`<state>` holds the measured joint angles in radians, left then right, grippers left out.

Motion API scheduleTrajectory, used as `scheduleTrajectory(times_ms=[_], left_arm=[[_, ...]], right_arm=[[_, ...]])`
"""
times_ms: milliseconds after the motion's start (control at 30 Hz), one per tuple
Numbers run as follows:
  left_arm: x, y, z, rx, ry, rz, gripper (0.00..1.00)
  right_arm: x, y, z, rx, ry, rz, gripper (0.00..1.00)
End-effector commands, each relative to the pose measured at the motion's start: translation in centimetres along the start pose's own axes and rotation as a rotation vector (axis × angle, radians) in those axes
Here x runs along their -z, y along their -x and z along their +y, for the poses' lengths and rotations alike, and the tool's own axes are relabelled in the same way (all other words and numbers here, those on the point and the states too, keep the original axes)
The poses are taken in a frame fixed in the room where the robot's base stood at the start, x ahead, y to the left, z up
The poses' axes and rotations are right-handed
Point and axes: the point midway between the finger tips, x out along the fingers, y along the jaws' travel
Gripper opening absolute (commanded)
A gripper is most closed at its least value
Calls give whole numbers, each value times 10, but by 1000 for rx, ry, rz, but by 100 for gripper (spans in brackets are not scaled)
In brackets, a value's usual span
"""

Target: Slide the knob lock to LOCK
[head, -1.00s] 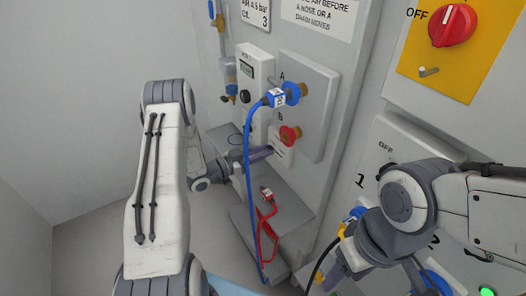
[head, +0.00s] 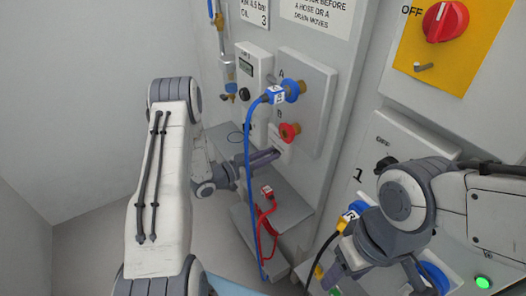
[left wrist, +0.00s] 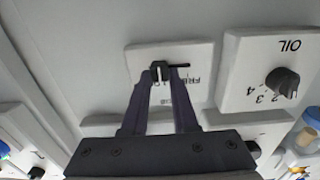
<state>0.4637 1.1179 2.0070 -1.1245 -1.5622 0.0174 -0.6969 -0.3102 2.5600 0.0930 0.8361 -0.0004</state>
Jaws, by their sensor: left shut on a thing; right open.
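The knob lock (left wrist: 160,71) shows in the left wrist view as a small dark slider on a white plate (left wrist: 142,55), with a short black slot to its right. The plate's upside-down lettering appears to include FREE; the rest is partly hidden by a finger. My left gripper (left wrist: 162,76) is shut on the slider, with a fingertip on each side. In the head view my left gripper (head: 276,153) reaches the plate below the red port B, hiding the slider. My right gripper (head: 340,280) is open at the lower right, beside a blue-and-yellow connector.
A blue hose (head: 249,170) hangs from port A past my left gripper. A red hose (head: 268,220) lies on the grey ledge below. An OIL dial (left wrist: 283,82) is right of the plate in the left wrist view. A red switch (head: 446,20) is at upper right.

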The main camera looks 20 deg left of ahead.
Motion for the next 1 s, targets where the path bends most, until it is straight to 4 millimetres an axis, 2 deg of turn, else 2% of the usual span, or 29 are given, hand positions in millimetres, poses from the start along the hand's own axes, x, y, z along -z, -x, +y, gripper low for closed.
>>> scheduleTrajectory(times_ms=[100, 400, 433, 500, 833, 1000], left_arm=[[1, -4, 12, -2, -2, 3, 0], [1, -6, 17, -7, 0, 3, 0], [1, -6, 17, -8, 0, 3, 34], [1, -6, 17, -8, 0, 2, 57], [0, -4, 15, -2, -2, 2, 57], [-1, 16, 13, 3, 0, 0, 57]], right_arm=[[0, 0, 0, 0, 0, 0, 57], [0, 0, 0, 0, 0, 0, 57], [0, 0, 0, 0, 0, 0, 57], [0, 0, 0, 0, 0, 0, 57], [0, -1, 0, 0, 0, 0, 57], [0, -4, 0, 0, 0, 0, 57]])
